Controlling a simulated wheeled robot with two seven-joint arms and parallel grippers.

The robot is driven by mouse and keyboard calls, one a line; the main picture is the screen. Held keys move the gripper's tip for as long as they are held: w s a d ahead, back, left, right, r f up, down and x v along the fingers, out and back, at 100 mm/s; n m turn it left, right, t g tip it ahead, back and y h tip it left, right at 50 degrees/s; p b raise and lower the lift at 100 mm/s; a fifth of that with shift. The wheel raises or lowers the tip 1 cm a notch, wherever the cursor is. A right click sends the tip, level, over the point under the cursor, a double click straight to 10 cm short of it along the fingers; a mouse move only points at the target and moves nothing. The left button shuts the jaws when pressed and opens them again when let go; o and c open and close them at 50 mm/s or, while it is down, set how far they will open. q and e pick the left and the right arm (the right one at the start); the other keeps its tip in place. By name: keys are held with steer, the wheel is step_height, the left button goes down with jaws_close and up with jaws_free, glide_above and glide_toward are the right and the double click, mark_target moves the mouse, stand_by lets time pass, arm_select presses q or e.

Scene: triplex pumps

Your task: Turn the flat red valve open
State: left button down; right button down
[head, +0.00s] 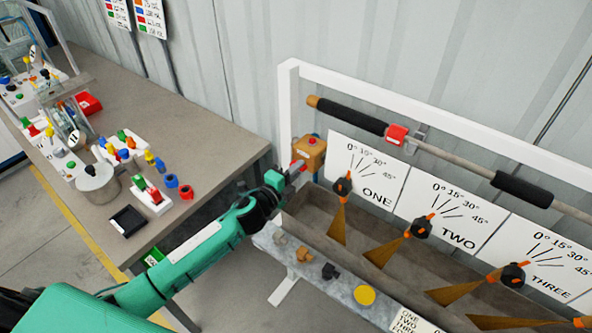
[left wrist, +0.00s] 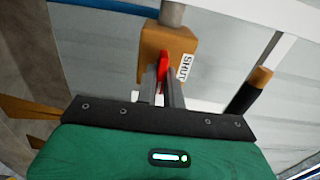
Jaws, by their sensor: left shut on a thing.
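The flat red valve (left wrist: 164,66) is a thin red handle on the front of an orange-brown block (left wrist: 180,42), seen in the left wrist view. A white label reading SHUT (left wrist: 185,66) is on the block beside it. My left gripper (left wrist: 162,84) is shut on the red handle, with one finger on each side. In the head view my left gripper (head: 294,173) reaches the front of the block (head: 309,152) at the left end of the white frame. The fingers partly hide the handle. My right gripper is not in view.
Spray nozzles with angle cards (head: 364,175) stand right of the block. Above them runs a bar with black grips (head: 352,114). A grey ledge (head: 325,285) holding small fittings lies below my arm. A cluttered workbench (head: 185,130) stands at left.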

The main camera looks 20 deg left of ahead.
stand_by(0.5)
arm_select(q)
steer(key=c, duration=1.5)
jaws_free()
steer(key=shift+b+v, duration=2.15)
steer(key=shift+v, duration=4.8)
